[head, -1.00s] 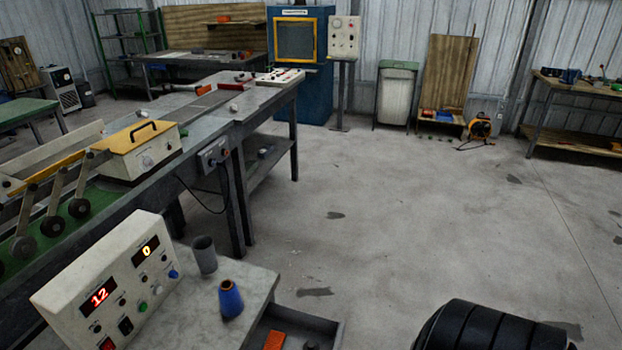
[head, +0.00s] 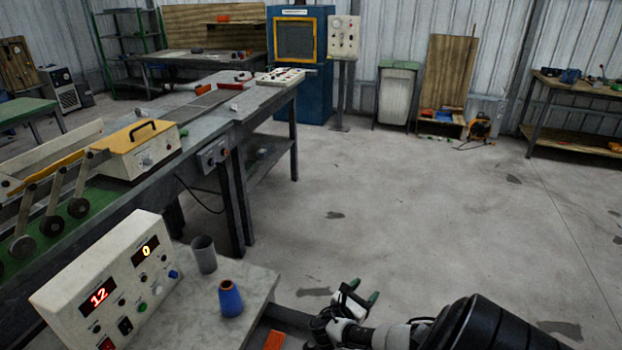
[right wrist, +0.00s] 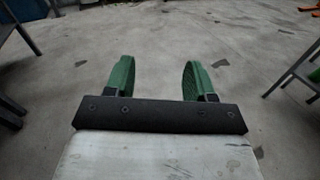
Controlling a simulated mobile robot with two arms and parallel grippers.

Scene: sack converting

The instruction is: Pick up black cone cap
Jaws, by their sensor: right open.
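I cannot make out a black cone cap in the current views. A small dark item showed at the bottom edge of the open drawer-like tray (head: 287,313) earlier; my right arm now covers that spot. My right gripper (head: 362,291) is in the head view, just right of the tray, with its green fingertips over the floor. In the right wrist view the right gripper (right wrist: 157,68) is open and empty, with bare concrete beyond its fingers. My left gripper is not in view.
An orange block (head: 274,340) lies in the tray. A control box (head: 118,282) stands at left. Open floor (head: 420,220) lies beyond.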

